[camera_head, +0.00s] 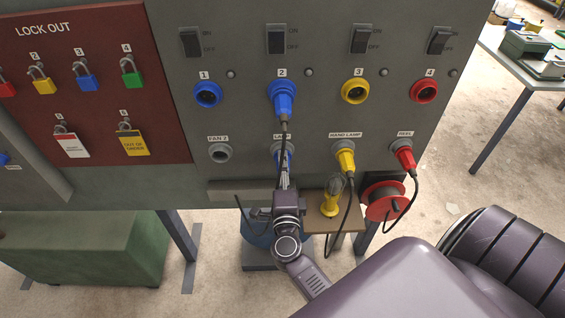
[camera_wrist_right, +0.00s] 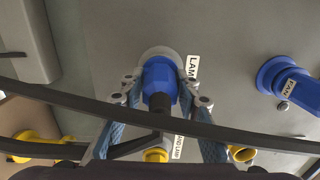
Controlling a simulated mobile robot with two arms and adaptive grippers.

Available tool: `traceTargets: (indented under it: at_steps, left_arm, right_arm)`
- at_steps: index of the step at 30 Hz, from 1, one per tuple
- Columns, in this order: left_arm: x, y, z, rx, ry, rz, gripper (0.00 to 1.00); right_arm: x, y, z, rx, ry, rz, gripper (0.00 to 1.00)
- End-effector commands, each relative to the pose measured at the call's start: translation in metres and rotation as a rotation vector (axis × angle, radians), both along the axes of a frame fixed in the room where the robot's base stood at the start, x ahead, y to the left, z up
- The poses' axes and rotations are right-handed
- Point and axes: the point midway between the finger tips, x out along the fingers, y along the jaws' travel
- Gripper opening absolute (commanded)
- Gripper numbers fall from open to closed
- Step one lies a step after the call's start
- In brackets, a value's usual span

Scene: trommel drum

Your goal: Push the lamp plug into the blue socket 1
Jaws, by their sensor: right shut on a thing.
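The blue lamp plug (camera_head: 282,158) sits in the grey holder labelled LAMP on the panel; it also shows in the right wrist view (camera_wrist_right: 160,82). My right gripper (camera_head: 285,185) is shut on this plug from below, and its two fingers (camera_wrist_right: 160,103) lie on either side of the blue body. A black cable crosses in front of the fingers in the wrist view. The blue socket 1 (camera_head: 208,93) is empty, up and to the left of the gripper, under its switch. My left gripper is not in view.
A blue plug (camera_head: 283,103) labelled FAN fills socket 2, its cable hanging down by the lamp plug. Sockets 3 (camera_head: 355,90) and 4 (camera_head: 423,91) are empty. The FAN 2 holder (camera_head: 220,153) is empty. Yellow (camera_head: 345,160) and red (camera_head: 404,158) plugs sit to the right.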

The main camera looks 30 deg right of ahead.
Motion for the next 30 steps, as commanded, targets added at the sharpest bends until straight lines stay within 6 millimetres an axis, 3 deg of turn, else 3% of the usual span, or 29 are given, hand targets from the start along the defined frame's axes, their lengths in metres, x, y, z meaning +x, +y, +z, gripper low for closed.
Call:
traceTargets:
  at_steps: [30]
  left_arm:
    - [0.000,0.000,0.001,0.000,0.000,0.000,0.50]
  right_arm:
    - [-0.030,0.018,0.001,-0.001,-0.002,0.000,0.00]
